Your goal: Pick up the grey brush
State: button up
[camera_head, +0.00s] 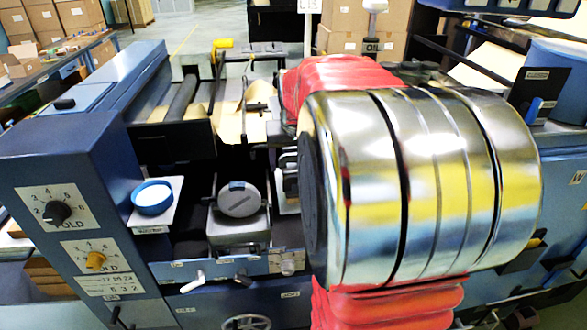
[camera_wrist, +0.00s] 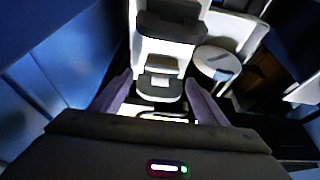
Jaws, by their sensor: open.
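In the wrist view, a dark grey block-like thing with a pale middle (camera_wrist: 160,88), which I take for the grey brush, lies on a white stand (camera_wrist: 163,52). My gripper (camera_wrist: 158,98) is open, with one purple-grey finger on each side of its near end. I cannot tell whether a finger touches it. The gripper body hides what lies closer. In the head view my chrome and red arm covers my gripper and most of this spot; only an edge of the white stand (camera_head: 288,192) shows left of the arm.
A round grey-topped thing (camera_head: 239,200) stands close beside the white stand; it also shows in the wrist view (camera_wrist: 218,63). A blue round dish (camera_head: 153,197) sits on a white plate further left. Blue machine walls (camera_head: 70,160) and a front rail with levers (camera_head: 235,268) enclose the area.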

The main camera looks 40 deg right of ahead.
aim_at(292, 156)
jog(key=shift+x, duration=0.9)
jog(key=shift+c, duration=0.2)
jog(key=c, duration=1.1)
jog(key=shift+r, duration=0.1)
notch_tip(292, 156, up, 10)
jog(key=shift+f, duration=0.1)
